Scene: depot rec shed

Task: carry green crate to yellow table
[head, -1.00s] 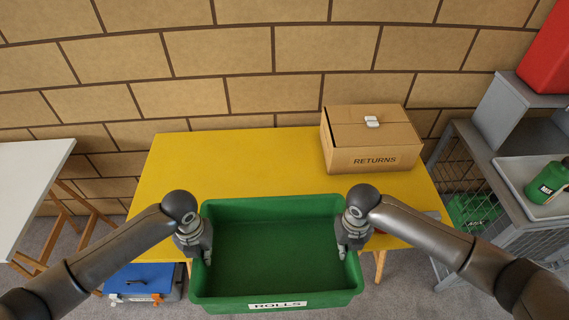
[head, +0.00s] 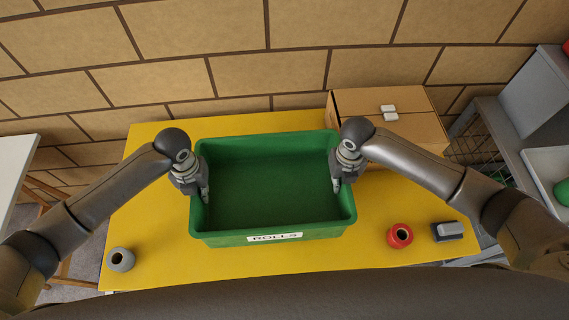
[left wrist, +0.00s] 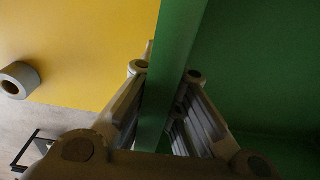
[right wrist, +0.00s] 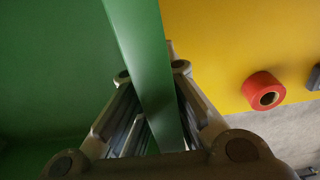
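The green crate (head: 270,239), labelled ROLLS, is empty and level over the middle of the yellow table (head: 150,225). Whether its base touches the table top cannot be told. My left gripper (head: 204,194) is shut on the crate's left wall; the left wrist view shows its fingers on both sides of the green wall (left wrist: 172,70). My right gripper (head: 336,184) is shut on the right wall; the right wrist view shows the wall (right wrist: 145,65) between its fingers.
A cardboard box (head: 425,128) stands at the table's back right, close to the crate. A red roll (head: 399,236) and a dark grey block (head: 448,231) lie at the front right. A grey roll (head: 121,260) sits at the front left. A white table (head: 14,165) stands left, grey shelving (head: 500,140) right.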

